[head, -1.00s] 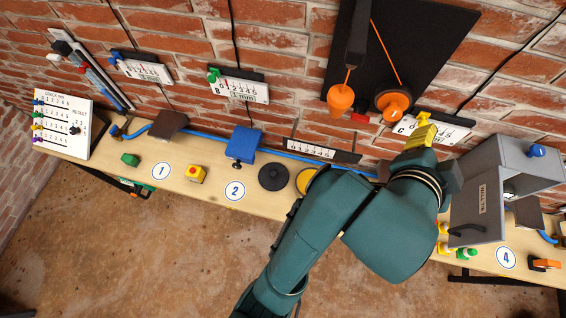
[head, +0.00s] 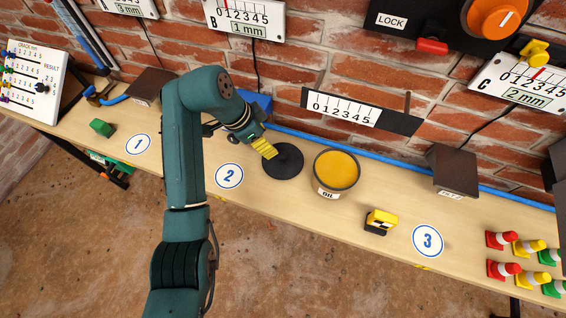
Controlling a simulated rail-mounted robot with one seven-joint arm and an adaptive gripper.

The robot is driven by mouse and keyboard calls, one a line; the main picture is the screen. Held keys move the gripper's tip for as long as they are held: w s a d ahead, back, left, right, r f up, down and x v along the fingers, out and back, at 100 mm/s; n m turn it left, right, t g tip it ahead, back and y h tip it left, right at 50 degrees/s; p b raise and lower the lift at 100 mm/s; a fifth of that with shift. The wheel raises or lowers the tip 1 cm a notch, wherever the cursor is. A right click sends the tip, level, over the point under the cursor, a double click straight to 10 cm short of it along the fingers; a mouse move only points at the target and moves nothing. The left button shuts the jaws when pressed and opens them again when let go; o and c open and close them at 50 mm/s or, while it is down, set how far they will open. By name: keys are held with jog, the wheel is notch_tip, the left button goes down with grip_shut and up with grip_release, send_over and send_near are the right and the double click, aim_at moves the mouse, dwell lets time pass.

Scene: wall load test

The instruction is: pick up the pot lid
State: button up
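The pot lid (head: 287,163) is a flat, round, black disc lying on the wooden bench, just left of the open pot (head: 322,187). The pot is dark, marked OIL, with a yellow content showing. My gripper (head: 268,152) has yellow fingers pointing down and right over the lid's upper left part. The fingers overlap the lid in the picture; contact cannot be told. The gap between the fingers cannot be made out. My arm hides part of the bench to the left.
A black and yellow block (head: 380,221) stands right of the pot. A dark box (head: 453,170) and several striped cones (head: 500,240) are further right. A brick wall with a ruler plate (head: 345,108) rises behind. The bench before the lid is clear.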

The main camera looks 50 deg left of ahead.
aim_at(282, 155)
jog(key=b+x, duration=0.1)
jog(key=x, duration=0.5)
jog(key=shift+w+d, duration=0.1)
jog(key=shift+d+b+x, duration=0.15)
jog(key=shift+b+x, duration=0.2)
jog(key=shift+x, duration=0.95)
jog(key=shift+d+b+x, duration=0.2)
jog(key=shift+b+x, duration=0.15)
jog(key=shift+x, duration=0.95)
jog(key=shift+w+r, duration=0.1)
grip_shut()
